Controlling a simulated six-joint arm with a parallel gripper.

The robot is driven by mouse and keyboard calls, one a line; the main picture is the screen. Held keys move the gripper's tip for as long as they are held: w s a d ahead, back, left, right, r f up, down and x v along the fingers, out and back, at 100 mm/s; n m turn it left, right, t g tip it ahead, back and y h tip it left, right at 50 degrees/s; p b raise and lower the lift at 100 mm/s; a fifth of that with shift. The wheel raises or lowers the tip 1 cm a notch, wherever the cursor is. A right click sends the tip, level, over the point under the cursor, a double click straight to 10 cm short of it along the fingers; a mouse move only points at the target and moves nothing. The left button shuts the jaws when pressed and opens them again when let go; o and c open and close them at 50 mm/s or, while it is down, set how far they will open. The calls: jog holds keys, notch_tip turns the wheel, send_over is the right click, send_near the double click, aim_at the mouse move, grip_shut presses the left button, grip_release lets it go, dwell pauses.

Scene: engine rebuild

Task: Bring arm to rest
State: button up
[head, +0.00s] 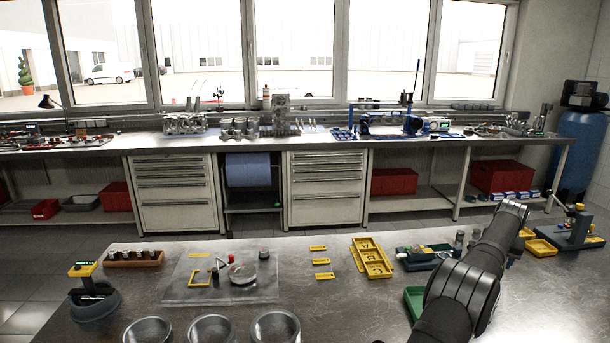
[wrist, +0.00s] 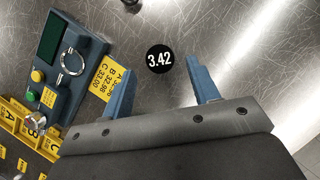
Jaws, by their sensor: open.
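My gripper (wrist: 163,88) shows in the wrist view with its two blue fingers spread apart. Nothing is held between them. Bare metal benchtop (wrist: 215,35) lies beneath, and a black round mark reading 3.42 (wrist: 159,59) shows beyond the gap between the fingers. In the head view my dark arm (head: 465,285) reaches in from the lower right over the bench. I cannot make out the fingers there; the arm hides them.
In the wrist view, a blue-grey device (wrist: 75,60) with a green display, a ring and a yellow label (wrist: 113,77) lies left of the gripper.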

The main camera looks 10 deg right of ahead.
jog(key=x, duration=0.4)
jog(key=shift+f, duration=0.15)
jog(key=r, duration=0.5)
jog(key=shift+s, duration=0.3)
jog(key=s+d+r, duration=0.2)
jog(key=s+r, duration=0.4)
jog(key=s, duration=0.5)
jog(key=w+a+f+n+g+y, duration=0.1)
jog(key=w+a+f+n+y, duration=0.1)
jog(key=w+a+n, duration=0.3)
jog(key=w+a+f+n+g+y, duration=0.1)
jog(key=w+a+n, duration=0.4)
jog(key=a+n, duration=0.6)
jog(key=w+a+f+n+y, duration=0.4)
jog(key=a+n, duration=0.4)
jog(key=a, duration=0.8)
jog(key=shift+w+a+g+y, duration=0.35)
jog(key=shift+w+g+y, duration=0.05)
jog(key=shift+y, duration=0.1)
jog(key=shift+r, duration=0.1)
jog(key=s+d+r+m+t+h, duration=0.1)
jog(key=s+d+m+t, duration=0.1)
jog(key=d+m, duration=0.4)
jog(key=s+d+r+m+t+h, duration=0.1)
jog(key=s+d+r+m+h, duration=0.1)
jog(key=d+m, duration=0.4)
jog(key=shift+s+d+r+m+t+h, duration=0.25)
jog(key=shift+s+d+t, duration=0.2)
jog(key=shift+d, duration=2.25)
